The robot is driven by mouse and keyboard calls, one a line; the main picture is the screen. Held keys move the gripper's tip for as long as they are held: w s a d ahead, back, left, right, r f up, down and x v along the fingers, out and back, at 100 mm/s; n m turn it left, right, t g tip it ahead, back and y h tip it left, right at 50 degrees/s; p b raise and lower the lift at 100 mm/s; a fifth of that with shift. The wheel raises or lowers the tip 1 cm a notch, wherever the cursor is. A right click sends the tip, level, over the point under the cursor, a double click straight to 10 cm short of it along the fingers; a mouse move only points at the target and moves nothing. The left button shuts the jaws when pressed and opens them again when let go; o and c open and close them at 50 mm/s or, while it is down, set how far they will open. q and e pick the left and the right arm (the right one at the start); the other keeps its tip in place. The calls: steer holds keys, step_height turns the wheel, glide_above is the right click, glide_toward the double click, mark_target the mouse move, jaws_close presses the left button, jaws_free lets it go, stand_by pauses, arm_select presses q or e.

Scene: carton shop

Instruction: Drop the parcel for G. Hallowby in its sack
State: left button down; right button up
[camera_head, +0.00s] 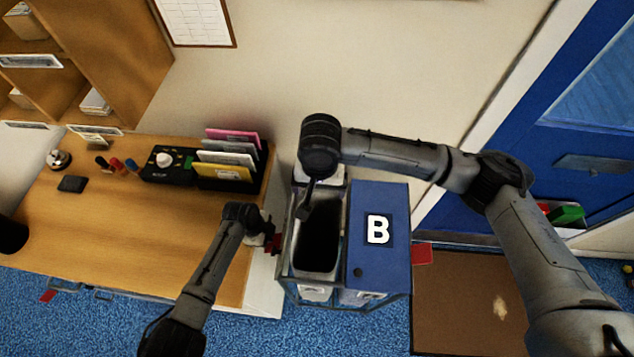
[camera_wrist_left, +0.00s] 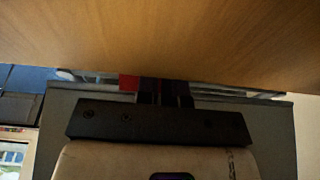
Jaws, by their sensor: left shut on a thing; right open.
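A rack of sacks stands beside the desk. Its left sack (camera_head: 318,238) is open at the top and dark inside; I cannot see its bottom. The right side has a blue lid (camera_head: 378,212) marked B. My left gripper (camera_head: 268,241) is at the rack's left side, shut on a small red piece (camera_head: 276,245), which looks like a tab. In the left wrist view the red piece (camera_wrist_left: 130,82) shows beside the dark fingers (camera_wrist_left: 165,93). My right gripper (camera_head: 304,213) is open, pointing down over the open sack. No parcel or name label can be made out.
The wooden desk (camera_head: 120,225) holds a bell (camera_head: 59,159), stamps, a black device (camera_head: 165,163) and a file rack (camera_head: 225,172). Wooden pigeonholes (camera_head: 60,60) stand behind. A brown mat (camera_head: 455,300) lies before the blue door (camera_head: 570,130).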

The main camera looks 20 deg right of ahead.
arm_select(q)
steer(key=shift+s+a+f, duration=0.15)
steer(key=shift+s+f, duration=0.45)
steer(key=shift+f, duration=0.2)
steer(key=shift+r+p, duration=0.4)
steer(key=shift+p, duration=0.1)
steer(key=shift+s+d+r+p, duration=0.2)
steer(key=shift+r+p, duration=0.3)
steer(key=shift+r, duration=0.05)
steer(key=shift+s+d+r+p, duration=0.15)
steer(key=shift+d+r+p, duration=0.05)
steer(key=shift+r+p, duration=0.35)
steer(key=shift+w+r+p, duration=0.2)
steer(key=shift+r+p, duration=0.3)
steer(key=shift+r, duration=0.25)
steer(key=d+p+v, duration=0.1)
steer(key=p+v, duration=0.5)
steer(key=v, duration=0.1)
steer(key=shift+s+d+r+p, duration=0.25)
steer(key=shift+r+p, duration=0.15)
steer(key=shift+r, duration=0.15)
steer(key=shift+a, duration=0.1)
